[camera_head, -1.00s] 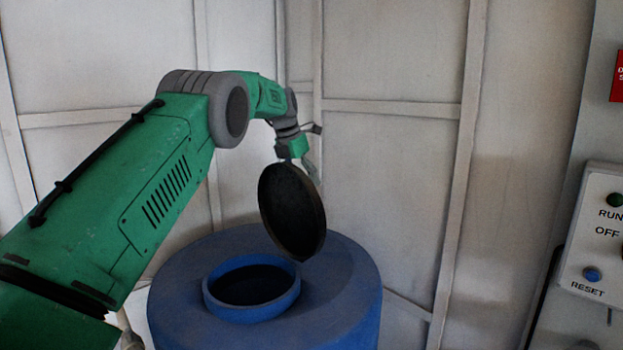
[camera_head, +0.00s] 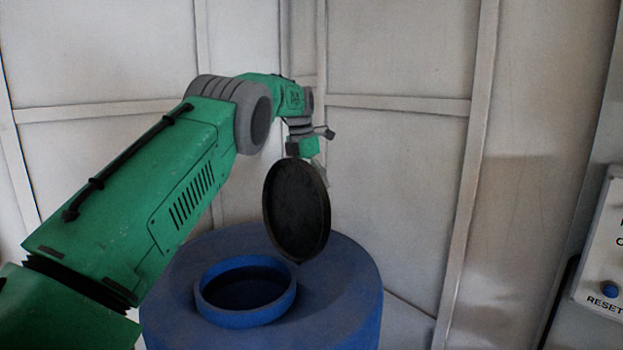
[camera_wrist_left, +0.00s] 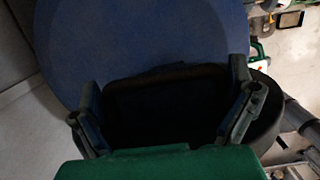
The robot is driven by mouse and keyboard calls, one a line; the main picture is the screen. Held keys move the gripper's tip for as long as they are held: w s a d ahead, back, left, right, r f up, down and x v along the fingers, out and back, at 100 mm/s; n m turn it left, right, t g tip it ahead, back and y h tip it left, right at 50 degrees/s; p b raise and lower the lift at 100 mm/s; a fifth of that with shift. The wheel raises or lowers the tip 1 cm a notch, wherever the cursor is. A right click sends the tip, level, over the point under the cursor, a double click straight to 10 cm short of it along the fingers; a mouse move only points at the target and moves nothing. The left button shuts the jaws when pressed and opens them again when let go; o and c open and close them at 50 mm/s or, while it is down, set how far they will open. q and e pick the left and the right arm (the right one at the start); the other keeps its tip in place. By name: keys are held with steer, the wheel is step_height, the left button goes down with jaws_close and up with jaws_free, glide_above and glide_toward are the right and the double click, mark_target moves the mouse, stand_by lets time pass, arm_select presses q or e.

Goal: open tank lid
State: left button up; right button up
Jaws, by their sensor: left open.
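The blue tank (camera_head: 345,268) stands in the lower middle of the head view, its round collared opening (camera_head: 246,313) uncovered at the top. The dark round lid (camera_head: 296,210) stands nearly upright at the far right side of the opening, its lower edge close to the collar. My left gripper (camera_head: 318,168) is behind the lid's upper edge, partly hidden by it. In the left wrist view the open left fingers (camera_wrist_left: 165,115) are spread over a dark area, with the lid's dark rounded edge (camera_wrist_left: 267,118) at right; contact is unclear. My right gripper is not in view.
Pale panelled walls (camera_head: 400,150) close in behind the tank. A control box (camera_head: 603,260) with a blue reset button is at the right edge. In the left wrist view, pipes and equipment (camera_wrist_left: 290,105) stand on the right side.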

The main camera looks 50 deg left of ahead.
arm_select(q)
steer(key=shift+w+a+r, duration=0.1)
steer(key=shift+w+r, duration=0.05)
steer(key=shift+r, duration=0.1)
steer(key=shift+r, duration=0.35)
step_height(320, 180, up, 6)
steer(key=shift+s+a+r, duration=0.15)
steer(key=shift+s+a, duration=0.1)
steer(key=shift+s, duration=0.15)
stand_by(0.4)
